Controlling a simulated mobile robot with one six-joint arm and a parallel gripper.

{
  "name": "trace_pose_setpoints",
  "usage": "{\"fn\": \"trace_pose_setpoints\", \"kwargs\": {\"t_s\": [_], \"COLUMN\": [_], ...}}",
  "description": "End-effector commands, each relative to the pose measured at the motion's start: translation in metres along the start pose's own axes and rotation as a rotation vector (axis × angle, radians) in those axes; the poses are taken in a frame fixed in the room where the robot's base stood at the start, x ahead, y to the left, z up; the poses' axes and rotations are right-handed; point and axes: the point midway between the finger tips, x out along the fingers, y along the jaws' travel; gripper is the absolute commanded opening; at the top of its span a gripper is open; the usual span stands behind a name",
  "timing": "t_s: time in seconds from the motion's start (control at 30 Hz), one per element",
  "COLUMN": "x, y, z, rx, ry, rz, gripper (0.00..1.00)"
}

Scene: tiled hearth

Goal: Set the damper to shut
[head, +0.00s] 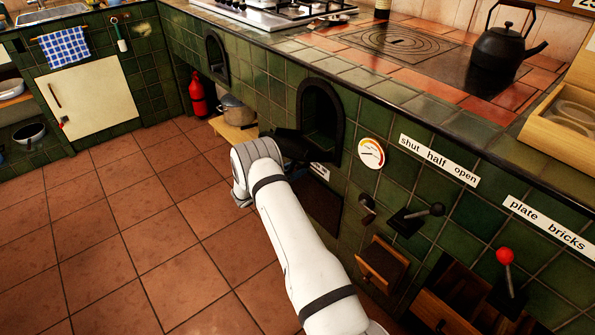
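The damper lever (437,209) has a black knob on a short dark arm, fixed to the green tiled front of the hearth. It leans to the right, toward the open side of its label. The white label (439,160) above it reads shut, half, open from left to right. My gripper (300,147) is a dark shape at the end of my white arm, in front of the arched opening, left of the lever and well apart from it. Its fingers cannot be made out against the dark opening.
A red-knobbed lever (505,256) stands right of the damper under a "plate bricks" label (549,223). A round dial (371,153), a small wooden drawer (382,265) and the arched opening (320,112) are nearby. The tiled floor (130,240) at left is clear.

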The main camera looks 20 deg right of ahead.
Motion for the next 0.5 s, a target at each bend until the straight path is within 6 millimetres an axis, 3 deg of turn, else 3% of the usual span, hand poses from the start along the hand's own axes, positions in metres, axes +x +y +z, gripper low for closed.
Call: {"fn": "trace_pose_setpoints", "kwargs": {"t_s": [0.33,0.5], "x": [0.001,-0.019], "y": [-0.003,-0.002], "z": [-0.001,0.001], "rx": [-0.002,-0.003], "ry": [0.001,0.001], "rz": [-0.008,-0.005], "gripper": [0.54,0.54]}}
